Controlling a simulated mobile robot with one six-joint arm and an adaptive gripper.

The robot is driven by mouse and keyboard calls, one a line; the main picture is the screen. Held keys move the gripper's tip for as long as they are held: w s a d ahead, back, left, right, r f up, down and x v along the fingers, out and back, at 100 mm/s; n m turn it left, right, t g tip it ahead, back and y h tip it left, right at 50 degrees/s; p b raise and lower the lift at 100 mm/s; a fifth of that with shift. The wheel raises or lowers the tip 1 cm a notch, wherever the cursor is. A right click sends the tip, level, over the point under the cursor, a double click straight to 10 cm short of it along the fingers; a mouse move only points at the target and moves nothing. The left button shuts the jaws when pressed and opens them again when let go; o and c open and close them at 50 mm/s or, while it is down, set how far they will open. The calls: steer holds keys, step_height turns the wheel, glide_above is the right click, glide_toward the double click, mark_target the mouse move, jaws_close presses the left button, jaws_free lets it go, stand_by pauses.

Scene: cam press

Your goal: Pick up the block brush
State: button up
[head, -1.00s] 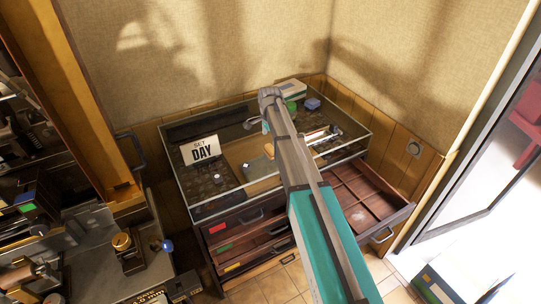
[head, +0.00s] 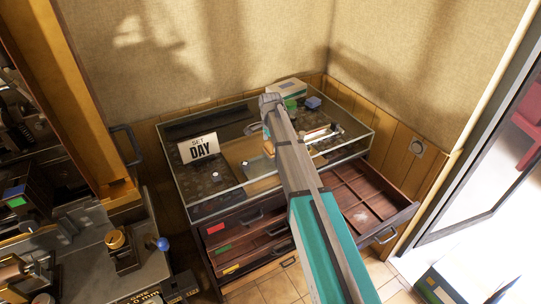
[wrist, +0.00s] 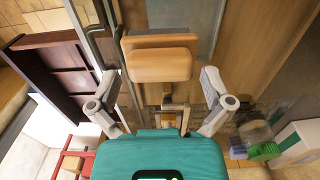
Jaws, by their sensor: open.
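The block brush appears to be the tan wooden block (wrist: 160,64) with a darker layer along its far side, in the wrist view. It lies ahead of my gripper (wrist: 158,80), roughly centred between the fingers. The two grey fingers are spread wide and hold nothing; I cannot tell the remaining gap to the block. In the head view a small tan piece of it (head: 267,147) shows left of my arm, over the display case. My arm hides the rest, and most of my gripper there.
The glass-topped display case (head: 230,196) stands in the corner, with a "SET DAY" sign (head: 198,148) on it. An open compartmented drawer (head: 372,190) juts out at right. A box (head: 287,88), a green item (head: 291,104) and a blue item (head: 313,103) sit towards the back.

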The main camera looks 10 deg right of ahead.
steer(key=shift+f+b, duration=0.35)
steer(key=shift+f, duration=0.25)
steer(key=c, duration=1)
steer(key=shift+r, duration=0.15)
steer(key=shift+r+p, duration=0.9)
steer(key=shift+p, duration=0.2)
steer(key=s+r+p, duration=0.3)
steer(key=s, duration=0.1)
steer(key=s+r+p, duration=0.4)
steer(key=s, duration=0.1)
steer(key=s+r+p, duration=0.4)
steer(key=s, duration=0.1)
